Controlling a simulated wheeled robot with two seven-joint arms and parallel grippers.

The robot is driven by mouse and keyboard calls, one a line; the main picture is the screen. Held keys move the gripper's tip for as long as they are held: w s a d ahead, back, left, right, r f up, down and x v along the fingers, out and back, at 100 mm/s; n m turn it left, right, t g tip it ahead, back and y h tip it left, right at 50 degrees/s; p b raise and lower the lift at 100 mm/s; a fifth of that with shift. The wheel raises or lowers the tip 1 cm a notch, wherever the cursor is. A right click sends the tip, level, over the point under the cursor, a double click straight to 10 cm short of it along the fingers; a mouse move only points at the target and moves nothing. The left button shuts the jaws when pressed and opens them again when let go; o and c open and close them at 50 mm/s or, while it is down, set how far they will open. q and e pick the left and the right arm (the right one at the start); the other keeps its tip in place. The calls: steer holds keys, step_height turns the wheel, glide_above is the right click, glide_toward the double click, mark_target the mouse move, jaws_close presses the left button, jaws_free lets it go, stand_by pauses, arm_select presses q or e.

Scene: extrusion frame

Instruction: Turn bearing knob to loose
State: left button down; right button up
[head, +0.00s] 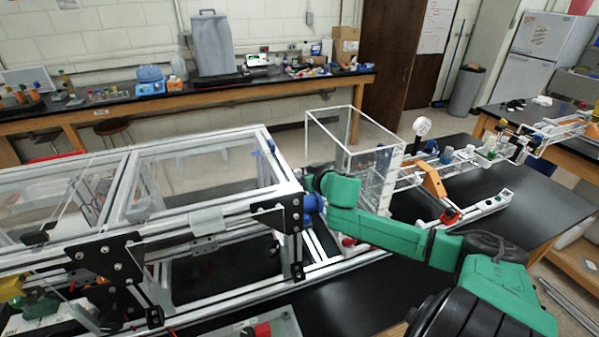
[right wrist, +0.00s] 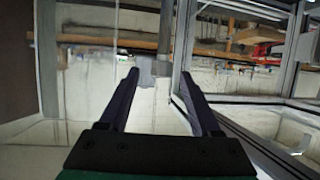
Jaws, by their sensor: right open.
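My right arm reaches in from the right in the head view, with its dark wrist end (head: 318,181) at the right corner of the aluminium extrusion frame (head: 215,217). A blue round part (head: 311,203) shows just below the wrist, beside a black corner plate; I cannot tell if it is the bearing knob. In the right wrist view my right gripper (right wrist: 159,76) is open, its two dark fingers apart. A grey block (right wrist: 146,73) below a vertical grey rod (right wrist: 165,28) shows between or beyond the fingertips. Contact cannot be told. My left gripper is not in view.
A clear box (head: 352,112) stands behind my right wrist. An optical rail (head: 470,211) with a red knob-like part (head: 449,217) lies to the right on the black table (head: 365,300). Frame bars run close along the right side of the right wrist view.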

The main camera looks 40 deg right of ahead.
steer(key=shift+w+f, duration=0.15)
steer(key=shift+w, duration=0.3)
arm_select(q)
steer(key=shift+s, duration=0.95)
arm_select(e)
steer(key=shift+w+f, duration=0.1)
steer(key=shift+w, duration=0.05)
steer(key=shift+c, duration=0.2)
jaws_close()
steer(key=shift+d+n+y, duration=0.15)
steer(key=shift+n+y, duration=0.65)
steer(key=shift+y, duration=0.1)
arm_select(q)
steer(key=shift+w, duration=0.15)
arm_select(e)
steer(key=shift+o, duration=0.2)
jaws_free()
